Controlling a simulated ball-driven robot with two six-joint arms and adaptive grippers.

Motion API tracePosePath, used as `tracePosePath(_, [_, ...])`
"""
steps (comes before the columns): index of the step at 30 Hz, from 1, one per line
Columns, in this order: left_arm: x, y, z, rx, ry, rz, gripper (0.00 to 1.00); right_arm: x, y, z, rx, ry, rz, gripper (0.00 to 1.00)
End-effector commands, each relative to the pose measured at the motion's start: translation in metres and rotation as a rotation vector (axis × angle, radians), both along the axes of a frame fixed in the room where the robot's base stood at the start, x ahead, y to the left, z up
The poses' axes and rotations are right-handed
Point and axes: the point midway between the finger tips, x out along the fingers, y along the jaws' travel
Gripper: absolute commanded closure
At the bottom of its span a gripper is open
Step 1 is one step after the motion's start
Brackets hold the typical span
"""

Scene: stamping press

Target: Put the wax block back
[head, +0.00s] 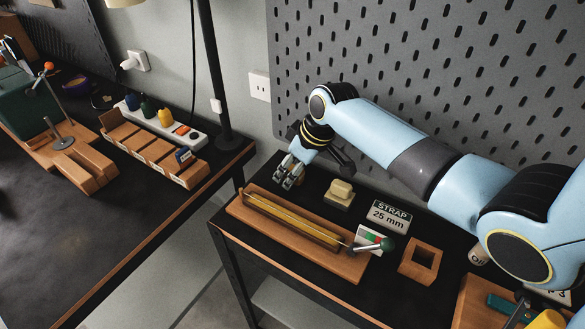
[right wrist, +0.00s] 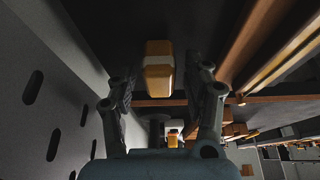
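My left gripper is not in view.
A long wooden fixture (head: 240,208) with a yellowish strip lies in front. A "STRAP 25 mm" sign (head: 390,215), a green-knobbed lever (head: 386,243) and an open wooden box (head: 404,268) stand to the right. A pegboard (head: 420,70) rises behind. A gap separates the left table (head: 130,225).

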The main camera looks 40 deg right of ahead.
Motion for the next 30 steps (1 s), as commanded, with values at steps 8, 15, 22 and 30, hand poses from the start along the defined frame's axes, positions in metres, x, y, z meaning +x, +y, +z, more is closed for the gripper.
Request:
tracePosePath(8, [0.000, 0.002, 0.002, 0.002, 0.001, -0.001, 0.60, -0.003, -0.002, 0.014, -0.002, -0.002, 0.000, 0.50])
tracePosePath(15, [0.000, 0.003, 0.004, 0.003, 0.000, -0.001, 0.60, -0.022, -0.010, 0.062, -0.004, -0.003, 0.002, 0.50])
tracePosePath(22, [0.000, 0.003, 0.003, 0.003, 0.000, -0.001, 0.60, -0.037, -0.016, 0.101, -0.002, -0.002, 0.000, 0.50])
tracePosePath(30, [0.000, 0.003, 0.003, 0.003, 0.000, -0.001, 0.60, -0.043, -0.018, 0.114, 0.001, 0.000, -0.001, 0.50])
